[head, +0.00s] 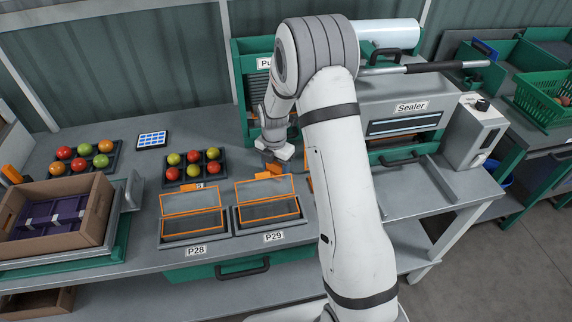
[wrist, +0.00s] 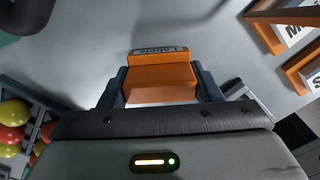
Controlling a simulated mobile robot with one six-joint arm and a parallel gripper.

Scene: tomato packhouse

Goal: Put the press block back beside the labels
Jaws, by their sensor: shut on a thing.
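My gripper (wrist: 160,85) is shut on an orange block, the press block (wrist: 160,82), with one dark finger on each side of it. In the head view, my gripper (head: 272,167) is low over the bench behind the P29 frame, and my arm hides part of that area.
Hinged orange-framed trays P28 (head: 193,227) and P29 (head: 268,212) are at the bench front. Tomato trays (head: 194,172) (head: 86,161) and a blue-and-white gridded panel (head: 152,139) lie left. A cardboard box (head: 95,212) stands far left, the sealer (head: 405,110) right.

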